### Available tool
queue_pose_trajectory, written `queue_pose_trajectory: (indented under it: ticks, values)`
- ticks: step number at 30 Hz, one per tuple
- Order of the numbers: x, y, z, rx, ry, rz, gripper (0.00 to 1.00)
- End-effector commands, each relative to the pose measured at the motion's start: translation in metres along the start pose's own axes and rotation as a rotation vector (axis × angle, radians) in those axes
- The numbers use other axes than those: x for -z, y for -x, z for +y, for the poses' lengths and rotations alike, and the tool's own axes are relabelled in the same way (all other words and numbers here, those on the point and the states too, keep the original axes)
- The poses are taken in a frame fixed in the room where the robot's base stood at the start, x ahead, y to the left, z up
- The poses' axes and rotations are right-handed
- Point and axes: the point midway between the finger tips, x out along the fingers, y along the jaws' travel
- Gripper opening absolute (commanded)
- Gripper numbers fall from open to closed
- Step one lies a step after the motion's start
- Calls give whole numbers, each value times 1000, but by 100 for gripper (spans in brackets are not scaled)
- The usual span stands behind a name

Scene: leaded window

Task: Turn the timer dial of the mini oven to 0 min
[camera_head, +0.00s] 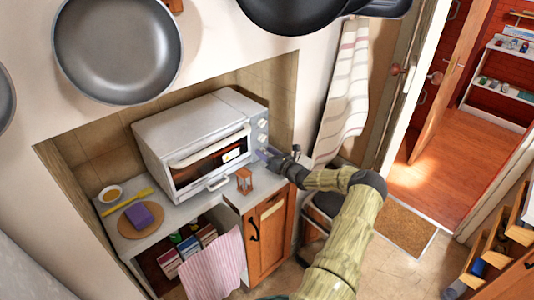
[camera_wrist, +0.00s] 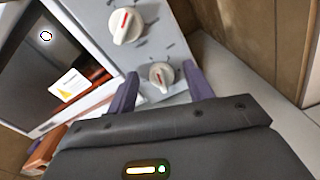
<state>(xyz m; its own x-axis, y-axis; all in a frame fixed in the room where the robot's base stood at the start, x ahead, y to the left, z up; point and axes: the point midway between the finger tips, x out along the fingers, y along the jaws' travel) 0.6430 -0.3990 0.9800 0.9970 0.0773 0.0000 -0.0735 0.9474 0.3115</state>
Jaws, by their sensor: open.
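The mini oven (camera_head: 185,135) stands on the counter in a wall niche, its door shut. Its control panel (camera_wrist: 150,50) shows white dials with red marks. In the wrist view, one dial (camera_wrist: 127,26) is higher up and a lower dial (camera_wrist: 161,74) lies between my fingertips in the picture. Both red marks point roughly upward. I cannot read the labels to tell which dial is the timer. My gripper (camera_wrist: 159,70) is open, its purple fingers either side of the lower dial, and no contact is clear. It also shows in the head view (camera_head: 268,155) at the panel's lower front.
A small brown wooden object (camera_head: 244,180) stands on the counter before the oven. A purple sponge (camera_head: 144,215), a round board (camera_head: 127,226), a yellow utensil (camera_head: 127,201) and a small bowl (camera_head: 110,193) are at the left. The niche's side wall (camera_wrist: 278,40) is right of the panel.

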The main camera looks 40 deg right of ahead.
Motion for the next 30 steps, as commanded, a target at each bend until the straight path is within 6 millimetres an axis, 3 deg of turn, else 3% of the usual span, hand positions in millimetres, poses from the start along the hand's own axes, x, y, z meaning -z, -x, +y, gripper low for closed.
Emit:
queue_pose_trajectory:
  ticks: [4,11,19,30]
  values:
    - [0,0,0,0,0,0,52]
    - [0,0,0,0,0,0,7]
    - [0,1,0,0,48,0,7]
    - [1,1,3,-1,300,1,7]
